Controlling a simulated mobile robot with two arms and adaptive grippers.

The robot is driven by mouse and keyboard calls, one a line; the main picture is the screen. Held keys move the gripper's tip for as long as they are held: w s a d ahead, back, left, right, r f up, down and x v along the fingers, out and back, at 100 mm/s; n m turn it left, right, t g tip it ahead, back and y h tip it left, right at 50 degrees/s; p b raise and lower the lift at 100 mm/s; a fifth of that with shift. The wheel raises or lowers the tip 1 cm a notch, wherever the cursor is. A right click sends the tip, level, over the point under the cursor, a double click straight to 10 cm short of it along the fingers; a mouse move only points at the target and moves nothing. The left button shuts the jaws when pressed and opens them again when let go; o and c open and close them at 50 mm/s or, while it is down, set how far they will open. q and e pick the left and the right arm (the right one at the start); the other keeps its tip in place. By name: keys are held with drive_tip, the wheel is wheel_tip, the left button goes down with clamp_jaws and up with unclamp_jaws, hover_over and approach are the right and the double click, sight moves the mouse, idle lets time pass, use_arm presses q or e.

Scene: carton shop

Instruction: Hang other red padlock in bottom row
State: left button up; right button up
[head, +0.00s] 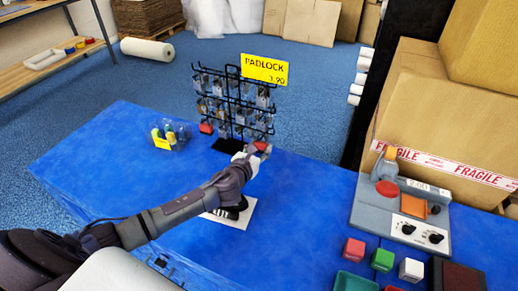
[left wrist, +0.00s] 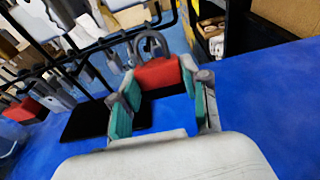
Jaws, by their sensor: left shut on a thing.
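My left gripper (head: 257,153) is shut on a red padlock (left wrist: 158,74), gripping its body between green-padded fingers with the grey shackle upward. The padlock also shows as a small red patch in the head view (head: 262,146). It is in front of the right side of the black wire rack (head: 233,87); I cannot tell whether its shackle touches a hook. Another red padlock (head: 206,127) hangs at the lower left of the rack; it also shows in the left wrist view (left wrist: 27,110). My right gripper is not in view.
Several packaged padlocks fill the rack under a yellow price sign (head: 264,69). A clear bin (head: 170,136) stands left on the blue table (head: 105,150). A black item lies on a white sheet (head: 237,219) below my arm. A grey device (head: 400,215) stands right.

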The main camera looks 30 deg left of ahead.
use_arm(q)
drive_tip(key=o, duration=1.1)
